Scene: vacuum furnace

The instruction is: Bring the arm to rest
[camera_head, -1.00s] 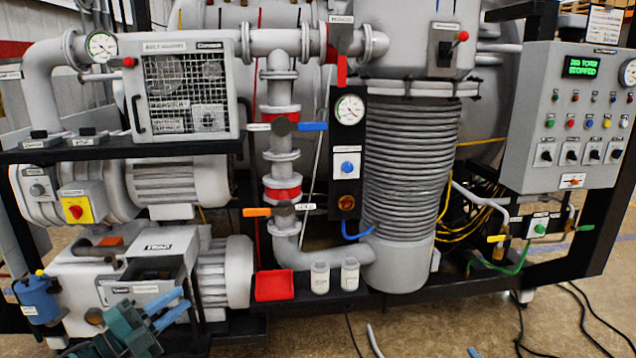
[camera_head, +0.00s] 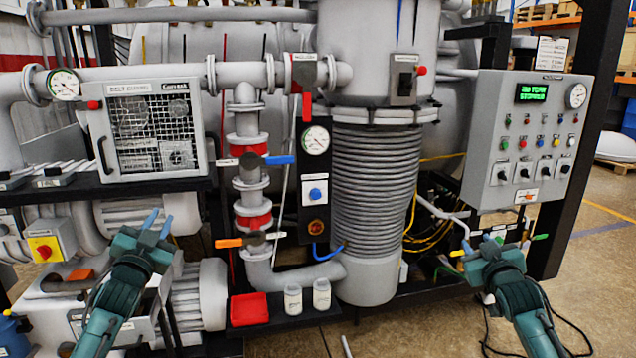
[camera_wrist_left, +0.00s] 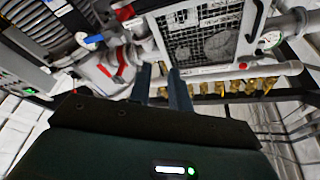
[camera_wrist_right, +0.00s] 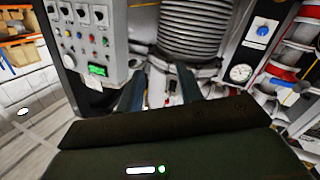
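My left gripper (camera_head: 158,222) is raised in front of the belt pump area at the left, fingers pointing up. In the left wrist view its two fingers (camera_wrist_left: 160,75) stand apart with nothing between them. My right gripper (camera_head: 484,246) is in front of the lower edge of the control panel (camera_head: 490,160) at the right, fingers pointing up. In the right wrist view its fingers (camera_wrist_right: 160,75) are apart and empty. Neither gripper visibly holds anything.
The belt guard (camera_head: 155,130) is behind and above my left gripper. The ribbed column (camera_head: 372,170) stands between the arms. A red tray (camera_head: 249,309) and two white jars (camera_head: 293,299) sit on the low black shelf. Open floor (camera_head: 600,270) lies at the right.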

